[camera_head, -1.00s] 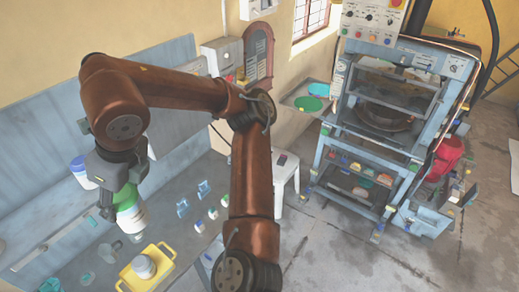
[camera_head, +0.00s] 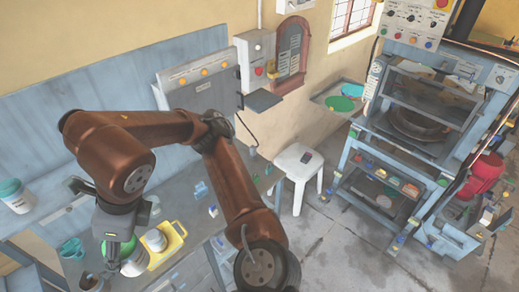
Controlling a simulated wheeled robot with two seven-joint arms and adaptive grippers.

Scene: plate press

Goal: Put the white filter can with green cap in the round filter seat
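The white filter can (camera_head: 134,263) with a green cap (camera_head: 122,247) hangs below my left gripper (camera_head: 117,238), whose fingers close around the cap. The can is slightly tilted and in front of the bench top. Just right of it is a yellow holder (camera_head: 176,232) with handles and a round grey-white piece (camera_head: 156,240) in it. I cannot tell whether this piece is the round filter seat. The can overlaps the holder's left side in the picture; contact cannot be told. My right gripper is not in view.
A white can with a teal cap (camera_head: 16,198) stands at the far left. Teal cups (camera_head: 72,248) and a brown one (camera_head: 90,282) are at the lower left. Small blue-white pieces (camera_head: 201,190) lie right of the holder. A white stool (camera_head: 300,167) and the press frame (camera_head: 415,130) stand right.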

